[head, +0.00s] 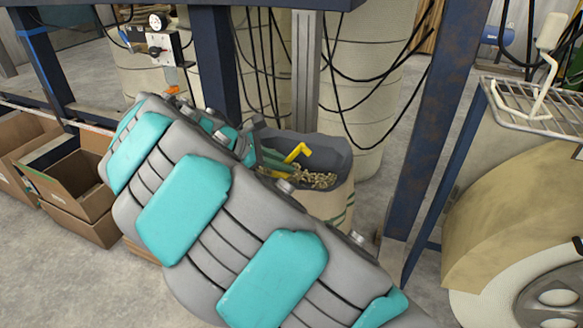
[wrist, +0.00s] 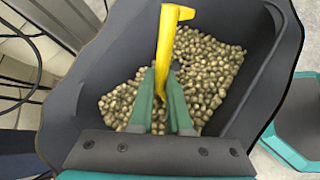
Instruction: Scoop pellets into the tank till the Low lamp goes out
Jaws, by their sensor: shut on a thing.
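My gripper (wrist: 162,78) is shut on a yellow scoop (wrist: 167,42), with its two green fingers closed around the yellow part. The gripper points down into a dark grey open bin (wrist: 75,90) holding many tan pellets (wrist: 215,65). In the head view the yellow scoop (head: 298,153) shows at the bin's (head: 335,158) mouth, with pellets (head: 318,180) beside it. The scoop's lower part is hidden by the fingers, so I cannot tell whether it carries pellets. I cannot make out which thing is the tank, nor a Low lamp's state.
A white control box (head: 157,42) with a gauge and black knob hangs at upper left. Blue posts (head: 440,110) and dangling black cables stand close around the bin. Cardboard boxes (head: 80,185) lie at left. A wire rack (head: 525,105) with a white handled tool is at right.

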